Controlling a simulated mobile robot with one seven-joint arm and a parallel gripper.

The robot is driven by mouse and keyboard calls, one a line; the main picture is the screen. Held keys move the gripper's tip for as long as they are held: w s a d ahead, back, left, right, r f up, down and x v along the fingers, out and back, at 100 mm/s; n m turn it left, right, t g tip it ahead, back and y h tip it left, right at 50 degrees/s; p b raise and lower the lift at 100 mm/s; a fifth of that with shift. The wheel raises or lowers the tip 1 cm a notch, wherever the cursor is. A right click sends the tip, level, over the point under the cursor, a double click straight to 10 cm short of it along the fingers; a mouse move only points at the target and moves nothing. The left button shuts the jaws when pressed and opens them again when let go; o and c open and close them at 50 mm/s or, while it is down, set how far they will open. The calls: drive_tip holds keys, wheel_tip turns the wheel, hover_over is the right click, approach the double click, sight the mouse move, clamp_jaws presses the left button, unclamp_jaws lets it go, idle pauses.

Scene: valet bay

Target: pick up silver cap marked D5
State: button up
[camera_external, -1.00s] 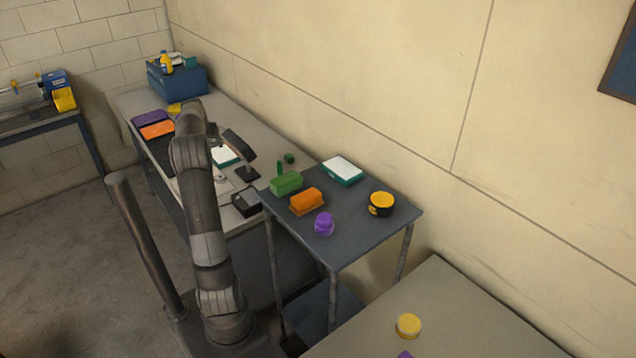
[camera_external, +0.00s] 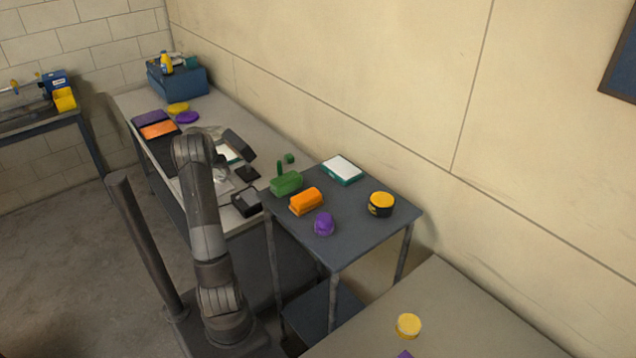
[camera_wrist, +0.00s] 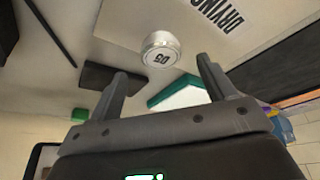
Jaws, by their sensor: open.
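The silver cap marked D5 (camera_wrist: 160,50) stands on the light bench top in the wrist view, just beyond the fingertips and roughly in line with the gap between them. Its marking appears upside down. My gripper (camera_wrist: 163,70) is open with nothing between its fingers, and the cap is clear of both. In the external view my arm reaches over the long bench (camera_external: 262,205); its own links cover much of the area, and I cannot make out the cap's marking there.
A printed sheet (camera_wrist: 225,18) lies beside the cap. A dark slab (camera_wrist: 95,76) and a teal-edged white tray (camera_wrist: 180,96) are close by. A grey side table (camera_external: 345,235) carries green, orange and purple objects and a yellow-topped black tub (camera_external: 381,204).

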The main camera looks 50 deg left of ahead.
sight(220, 177)
drive_tip(key=x, duration=0.4)
drive_tip(key=shift+a+f, duration=0.15)
drive_tip(key=shift+f, duration=0.15)
drive_tip(key=shift+c, duration=0.5)
drive_tip(key=c, duration=1)
